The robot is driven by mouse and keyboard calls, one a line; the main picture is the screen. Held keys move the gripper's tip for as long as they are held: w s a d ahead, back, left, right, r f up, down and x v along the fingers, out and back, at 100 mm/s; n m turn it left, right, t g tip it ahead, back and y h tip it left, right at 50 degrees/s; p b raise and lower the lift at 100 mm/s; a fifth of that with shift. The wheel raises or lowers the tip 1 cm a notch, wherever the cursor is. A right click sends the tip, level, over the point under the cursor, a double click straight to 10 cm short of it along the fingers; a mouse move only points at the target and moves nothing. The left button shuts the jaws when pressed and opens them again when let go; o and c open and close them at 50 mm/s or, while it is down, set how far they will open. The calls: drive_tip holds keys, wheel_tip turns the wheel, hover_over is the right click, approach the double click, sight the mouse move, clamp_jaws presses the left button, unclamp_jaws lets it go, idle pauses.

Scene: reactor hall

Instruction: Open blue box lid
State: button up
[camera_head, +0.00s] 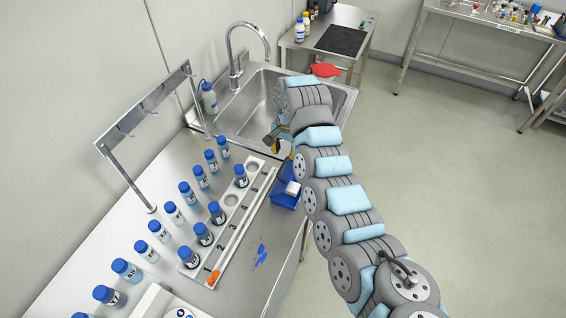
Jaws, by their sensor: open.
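A small blue box (284,200) sits near the right edge of the steel bench, beside the numbered white rack. My arm partly covers it, and a small white piece (292,188) shows at its top. I cannot tell from this view how its lid stands. My gripper (276,146) is above the bench near the sink's front corner, just beyond the box in the picture. Its fingers are dark with a yellow part, are open and hold nothing visible. The wrist hides part of the gripper.
A white rack (237,226) holds several blue-capped bottles, with more standing to its left. Blue spots (260,255) mark the bench near its right edge. A sink (262,98) with a tall tap lies behind. A metal hook stand (146,106) stands at left. The floor at right is clear.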

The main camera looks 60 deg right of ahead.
sight(283, 165)
drive_tip(key=shift+w+f, duration=0.15)
drive_tip(key=shift+f, duration=1.6)
drive_tip(key=shift+w+f, duration=0.15)
drive_tip(key=shift+f, duration=1.55)
clamp_jaws()
